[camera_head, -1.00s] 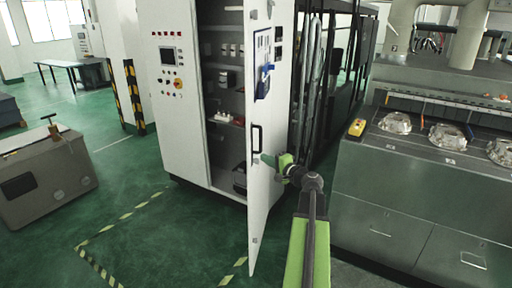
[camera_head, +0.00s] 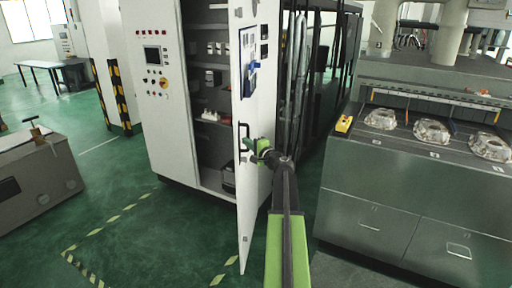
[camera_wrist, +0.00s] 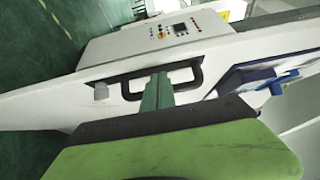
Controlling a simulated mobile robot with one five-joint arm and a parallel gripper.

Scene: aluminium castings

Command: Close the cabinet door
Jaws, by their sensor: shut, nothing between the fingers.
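The white cabinet (camera_head: 160,125) stands upright in the middle of the head view. Its door (camera_head: 250,190) is swung open toward me, showing shelves inside. The black door handle (camera_head: 241,137) is on the door's left part, and it also shows in the wrist view (camera_wrist: 196,82). My gripper (camera_head: 250,145) is beside the handle, near the door face. In the wrist view my gripper (camera_wrist: 158,88) is shut and reaches to the handle loop; whether it touches the handle or the door is unclear.
A grey metal counter (camera_head: 400,190) with several castings (camera_head: 432,130) stands at the right. A grey box-shaped unit (camera_head: 45,185) is at the left. Green floor with striped markings (camera_head: 95,232) is open in front of the cabinet.

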